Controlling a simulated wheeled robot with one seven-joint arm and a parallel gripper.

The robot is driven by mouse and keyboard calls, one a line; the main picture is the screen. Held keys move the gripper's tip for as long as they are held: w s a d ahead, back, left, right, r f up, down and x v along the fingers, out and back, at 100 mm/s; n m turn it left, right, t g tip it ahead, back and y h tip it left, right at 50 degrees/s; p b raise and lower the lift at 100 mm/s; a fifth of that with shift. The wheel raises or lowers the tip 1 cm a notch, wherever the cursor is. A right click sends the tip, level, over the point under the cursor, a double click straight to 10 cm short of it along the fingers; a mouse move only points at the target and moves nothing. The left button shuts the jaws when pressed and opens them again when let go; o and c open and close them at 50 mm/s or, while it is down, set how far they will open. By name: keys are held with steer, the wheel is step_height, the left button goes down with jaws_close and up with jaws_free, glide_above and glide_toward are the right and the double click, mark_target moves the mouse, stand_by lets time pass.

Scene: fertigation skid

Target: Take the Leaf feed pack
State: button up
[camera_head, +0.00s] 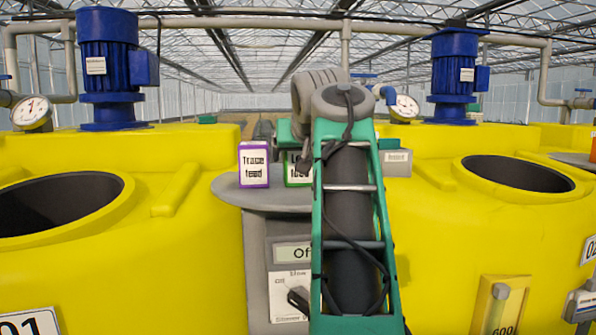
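A white pack with a green border (293,173) stands on a grey round shelf between two yellow tanks. Its label shows only in part, an "L" and part of a lower word, so I cannot read it whole; it may be the Leaf feed pack. My green and grey arm rises in front of it and hides its right side. A white pack with a purple border, the Trace feed pack (254,164), stands just to its left. My gripper is not visible; the arm's far end is hidden behind its own links.
The grey shelf (232,192) is narrow. Yellow tanks with open round mouths (60,203) (518,174) flank it. Blue motors (108,60) (455,70), gauges (32,112) (404,108) and grey pipes stand behind. A grey box (396,163) sits right of my arm.

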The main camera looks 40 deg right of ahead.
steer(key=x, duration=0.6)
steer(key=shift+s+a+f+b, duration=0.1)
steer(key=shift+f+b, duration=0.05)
steer(key=shift+b, duration=0.25)
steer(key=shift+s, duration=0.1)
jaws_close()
